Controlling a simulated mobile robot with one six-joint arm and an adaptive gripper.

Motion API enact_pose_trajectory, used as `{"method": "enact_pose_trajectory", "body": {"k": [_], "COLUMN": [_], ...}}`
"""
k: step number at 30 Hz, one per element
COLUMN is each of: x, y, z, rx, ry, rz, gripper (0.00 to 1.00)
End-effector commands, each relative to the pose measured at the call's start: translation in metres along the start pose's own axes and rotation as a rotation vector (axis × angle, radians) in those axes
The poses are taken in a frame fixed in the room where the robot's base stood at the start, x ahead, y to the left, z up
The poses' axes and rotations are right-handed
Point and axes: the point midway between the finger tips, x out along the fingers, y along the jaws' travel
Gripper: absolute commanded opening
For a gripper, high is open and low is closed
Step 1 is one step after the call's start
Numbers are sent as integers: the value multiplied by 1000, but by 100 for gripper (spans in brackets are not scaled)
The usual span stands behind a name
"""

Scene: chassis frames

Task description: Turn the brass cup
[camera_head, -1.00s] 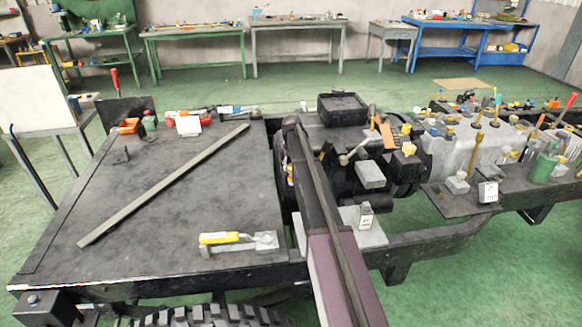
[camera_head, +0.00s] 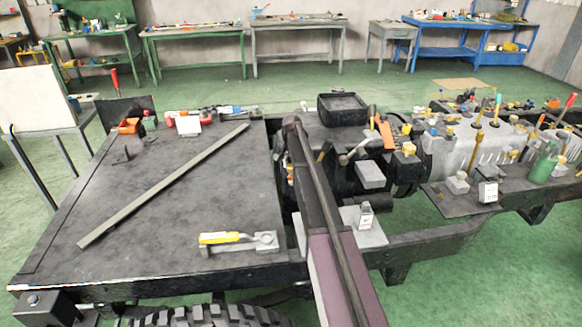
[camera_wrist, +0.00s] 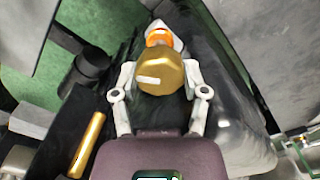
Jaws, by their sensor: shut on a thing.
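The brass cup (camera_wrist: 165,80) shows in the wrist view as a round, gold-coloured cap with a pale rectangular mark on its face. My gripper (camera_wrist: 159,76) is shut on it, with one grey finger on each side. An orange ring (camera_wrist: 158,37) with a pale tip sits just beyond the cup. In the head view my purple arm reaches up over the chassis, and I cannot make out the gripper or the cup there.
A brass-coloured rod (camera_wrist: 87,145) lies left of my gripper in the wrist view. In the head view, a dark flat deck (camera_head: 180,200) carries a long bar (camera_head: 165,185) and a yellow-handled clamp (camera_head: 235,241). The engine (camera_head: 470,145) with upright tools stands at right.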

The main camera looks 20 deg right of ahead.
Motion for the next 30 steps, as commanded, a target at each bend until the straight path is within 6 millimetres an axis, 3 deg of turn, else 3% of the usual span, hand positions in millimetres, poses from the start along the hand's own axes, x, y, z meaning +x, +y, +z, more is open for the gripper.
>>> {"method": "enact_pose_trajectory", "body": {"k": [14,15,18,25,26,27,30], "x": [0,0,0,0,0,0,-1], "y": [0,0,0,-1,-2,-2,-2], "z": [1,1,1,0,0,0,-1], "rx": [21,20,20,20,20,20,20], "ry": [-2,-2,-2,0,1,1,1], "rz": [0,0,0,-2,-2,-3,-3], "gripper": [10,64,92,92,83,92,92]}}
